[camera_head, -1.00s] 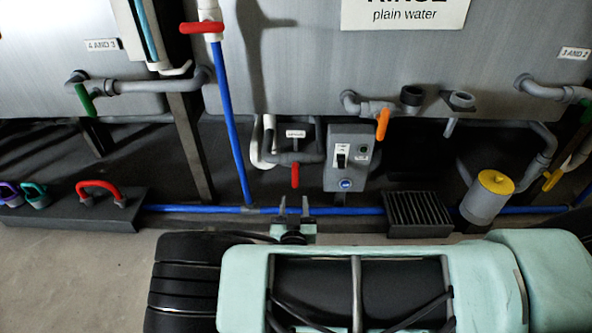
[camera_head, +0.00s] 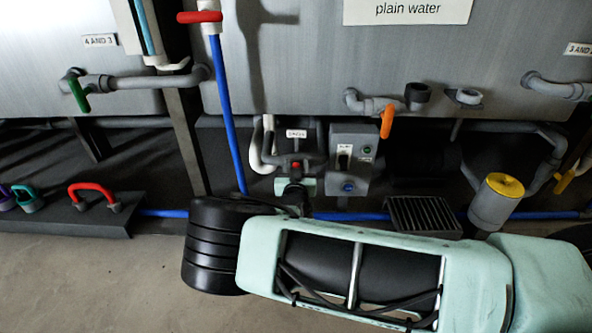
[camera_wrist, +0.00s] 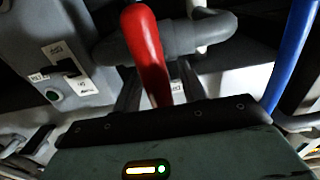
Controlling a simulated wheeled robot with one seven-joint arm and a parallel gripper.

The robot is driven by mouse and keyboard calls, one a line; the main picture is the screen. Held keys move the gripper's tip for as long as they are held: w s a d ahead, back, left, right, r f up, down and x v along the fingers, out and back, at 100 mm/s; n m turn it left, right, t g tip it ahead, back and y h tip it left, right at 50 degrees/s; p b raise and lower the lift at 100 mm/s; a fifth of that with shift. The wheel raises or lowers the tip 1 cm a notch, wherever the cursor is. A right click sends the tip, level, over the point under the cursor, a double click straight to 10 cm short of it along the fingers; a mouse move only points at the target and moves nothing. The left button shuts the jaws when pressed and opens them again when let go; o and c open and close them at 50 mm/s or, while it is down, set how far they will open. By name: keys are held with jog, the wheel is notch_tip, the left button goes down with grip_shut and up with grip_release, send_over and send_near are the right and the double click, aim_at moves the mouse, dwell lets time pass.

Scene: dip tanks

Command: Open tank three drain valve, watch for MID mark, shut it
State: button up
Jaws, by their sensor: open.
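A red lever handle (camera_wrist: 146,50) hangs from a grey pipe valve under the tank marked "plain water" (camera_head: 350,75). A small label (camera_head: 296,133) above it is too small to read. In the head view my gripper (camera_head: 296,172) is at this lever and hides most of it. In the wrist view my open gripper (camera_wrist: 155,92) has the lever's lower end between its fingers; I cannot tell whether they touch it. An orange handle (camera_head: 387,120) hangs from another valve to the right. No level mark is in view.
A grey switch box (camera_head: 350,160) stands close right of the lever. A blue pipe (camera_head: 230,115) runs down at its left. A red valve (camera_head: 199,17) is above. A black grate (camera_head: 424,215) and a yellow-topped canister (camera_head: 497,200) are at right.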

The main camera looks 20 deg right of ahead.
grip_shut()
jog(key=shift+n, duration=0.3)
jog(key=n, duration=0.2)
jog(key=a+n, duration=0.1)
jog(key=n, duration=0.1)
jog(key=shift+w+f+n, duration=0.1)
jog(key=shift+w+n, duration=0.1)
jog(key=shift+n, duration=0.1)
jog(key=n, duration=0.3)
jog(key=shift+w+a+f+n+b, duration=0.1)
jog(key=shift+a+f+n+b, duration=0.15)
jog(key=shift+a+n+b, duration=0.1)
jog(key=shift+w+a+f+n+b, duration=0.1)
jog(key=shift+f+n, duration=0.2)
jog(key=shift+n, duration=1.2)
jog(key=shift+s+a+f+n+b, duration=0.15)
jog(key=shift+f+n, duration=0.15)
jog(key=shift+n, duration=1.25)
jog(key=shift+w+a+f+n+b, duration=0.15)
jog(key=shift+f+n, duration=0.15)
jog(key=shift+n, duration=1.2)
